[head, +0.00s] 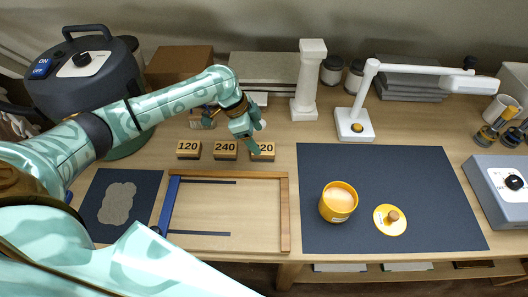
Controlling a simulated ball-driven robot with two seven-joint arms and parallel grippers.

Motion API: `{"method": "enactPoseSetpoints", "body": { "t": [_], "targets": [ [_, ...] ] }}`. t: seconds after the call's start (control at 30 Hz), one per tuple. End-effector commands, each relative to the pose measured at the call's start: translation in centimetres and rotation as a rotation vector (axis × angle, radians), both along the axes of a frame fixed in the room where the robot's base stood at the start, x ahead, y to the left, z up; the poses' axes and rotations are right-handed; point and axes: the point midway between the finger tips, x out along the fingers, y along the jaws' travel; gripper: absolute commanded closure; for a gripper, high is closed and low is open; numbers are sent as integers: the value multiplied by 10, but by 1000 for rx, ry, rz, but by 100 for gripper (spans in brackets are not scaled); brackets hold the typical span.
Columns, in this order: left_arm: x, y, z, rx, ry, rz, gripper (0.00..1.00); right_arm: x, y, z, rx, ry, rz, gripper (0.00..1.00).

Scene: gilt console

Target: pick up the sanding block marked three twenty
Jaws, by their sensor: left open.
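The left block (188,149) reads 120 and the middle block (225,150) reads 240. The right block (264,152) shows "20", its first digit hidden behind my gripper. My left gripper (254,137) is open, pointing down just above and at the left part of the right block. Whether its fingers touch the block I cannot tell. My right gripper is not in view.
A wooden frame with one blue side (285,215) lies in front of the blocks. A dark mat (430,215) to the right bears a yellow pot (338,203) and its lid (390,220). A white column (308,80) and white lamp (355,125) stand behind.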

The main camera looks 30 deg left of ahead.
Motion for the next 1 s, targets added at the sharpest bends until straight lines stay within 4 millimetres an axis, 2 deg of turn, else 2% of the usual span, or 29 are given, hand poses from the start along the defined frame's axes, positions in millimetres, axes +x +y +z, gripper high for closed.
{"method": "enactPoseSetpoints", "body": {
  "t": [0.3,0.57,0.73,1.0],
  "targets": [
    [0,-17,-45,-2,2,-1,29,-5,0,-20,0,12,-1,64],
    [1,-19,-47,0,0,-1,29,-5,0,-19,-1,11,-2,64],
    [1,-19,-47,0,0,-1,76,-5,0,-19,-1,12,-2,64],
    [1,-19,-47,0,0,-1,78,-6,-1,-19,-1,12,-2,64]
  ]
}}
